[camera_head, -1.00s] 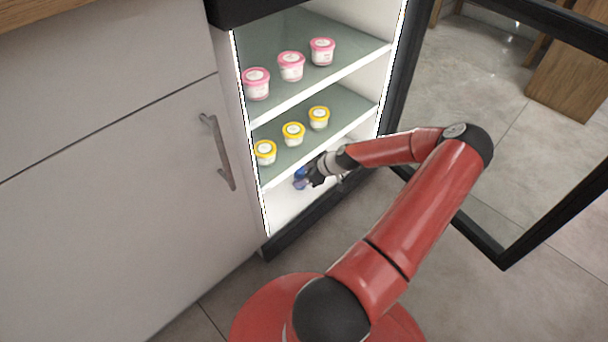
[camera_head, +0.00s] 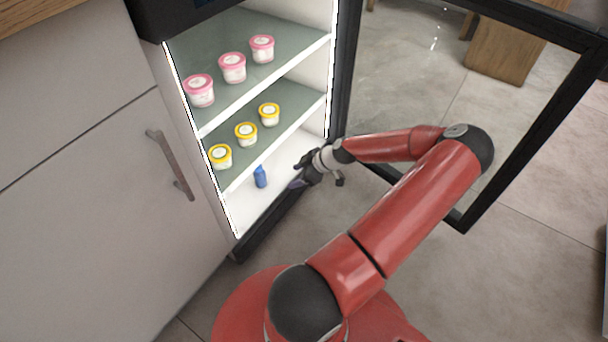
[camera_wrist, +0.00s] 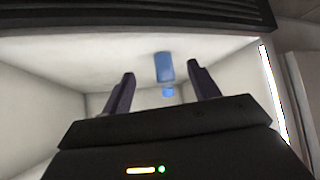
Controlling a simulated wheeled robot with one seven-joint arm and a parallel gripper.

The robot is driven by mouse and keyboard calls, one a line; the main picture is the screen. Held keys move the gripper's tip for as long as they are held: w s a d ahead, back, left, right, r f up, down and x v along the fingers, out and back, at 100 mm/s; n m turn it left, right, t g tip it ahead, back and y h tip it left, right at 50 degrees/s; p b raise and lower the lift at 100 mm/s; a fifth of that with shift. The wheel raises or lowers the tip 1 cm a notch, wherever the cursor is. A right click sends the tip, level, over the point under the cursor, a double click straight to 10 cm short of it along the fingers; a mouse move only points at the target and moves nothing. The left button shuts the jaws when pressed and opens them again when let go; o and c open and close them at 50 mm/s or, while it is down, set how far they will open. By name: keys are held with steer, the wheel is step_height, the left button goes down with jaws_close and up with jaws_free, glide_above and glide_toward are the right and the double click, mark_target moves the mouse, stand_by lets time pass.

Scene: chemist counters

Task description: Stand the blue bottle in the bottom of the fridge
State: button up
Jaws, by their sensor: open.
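The blue bottle (camera_head: 260,177) stands upright on the white floor of the fridge's bottom compartment (camera_head: 246,208), below the shelf with the yellow-lidded tubs. My gripper (camera_head: 298,178) is to the right of the bottle, at the fridge's front opening, apart from it. In the wrist view the bottle (camera_wrist: 164,68) shows beyond and between the two open fingers (camera_wrist: 160,92), with a clear gap. Nothing is between the fingers.
Yellow-lidded tubs (camera_head: 246,134) stand on the shelf above and pink-lidded tubs (camera_head: 232,68) on the upper shelf. The fridge door (camera_head: 470,205) stands open at the right. A cabinet (camera_head: 75,200) with a handle adjoins at the left. Floor in front is clear.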

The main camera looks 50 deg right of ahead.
steer(key=shift+s+d, duration=0.3)
steer(key=shift+s, duration=0.25)
steer(key=shift+s+d, duration=0.25)
steer(key=shift+s, duration=0.25)
